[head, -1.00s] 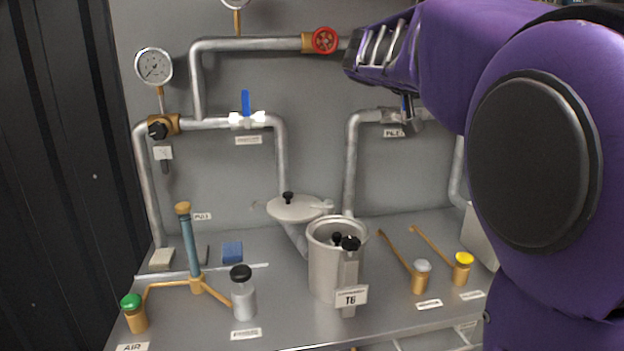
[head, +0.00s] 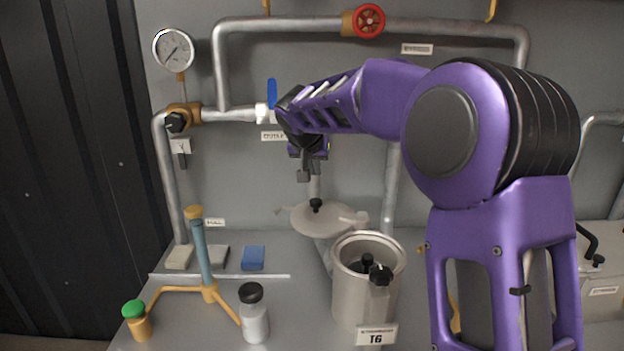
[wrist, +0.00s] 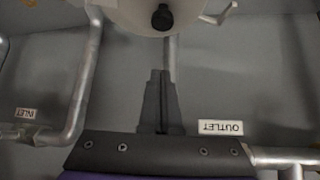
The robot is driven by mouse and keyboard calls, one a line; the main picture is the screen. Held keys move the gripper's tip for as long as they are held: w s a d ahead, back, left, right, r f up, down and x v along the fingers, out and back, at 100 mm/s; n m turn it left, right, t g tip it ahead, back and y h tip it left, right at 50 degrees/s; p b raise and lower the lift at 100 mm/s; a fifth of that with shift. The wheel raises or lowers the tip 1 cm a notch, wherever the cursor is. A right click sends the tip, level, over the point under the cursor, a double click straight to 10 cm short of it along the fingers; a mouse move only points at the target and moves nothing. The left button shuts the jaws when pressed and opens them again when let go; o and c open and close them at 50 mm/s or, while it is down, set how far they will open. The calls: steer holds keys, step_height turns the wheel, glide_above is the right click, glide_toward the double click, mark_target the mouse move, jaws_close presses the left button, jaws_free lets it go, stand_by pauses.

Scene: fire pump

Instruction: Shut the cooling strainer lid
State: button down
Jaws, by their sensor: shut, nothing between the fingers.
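The cooling strainer pot (head: 350,295) is a metal cylinder on the bench, its mouth uncovered. Its round pale lid (head: 325,217) with a black knob stands swung open behind and to the left of the mouth, joined near the rim. In the wrist view the lid (wrist: 135,14) and its knob (wrist: 162,17) show at the top edge. My gripper (head: 304,176) is shut and empty, pointing down just above the lid's knob and apart from it. The shut fingers also show in the wrist view (wrist: 161,76).
A black-knobbed part (head: 380,274) stands at the pot's front, above a T6 label (head: 376,336). A blue-handled valve (head: 271,95) and pipes run along the wall behind my gripper.

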mark_target(329, 211)
steer(key=x, duration=0.9)
steer(key=shift+w+d+f, duration=0.1)
steer(key=shift+f, duration=0.15)
steer(key=s, duration=0.3)
steer(key=shift+s+a+b, duration=0.1)
steer(key=shift+a+b, duration=0.25)
steer(key=shift+s+a+f, duration=0.1)
steer(key=shift+s, duration=0.35)
steer(key=shift+s, duration=0.1)
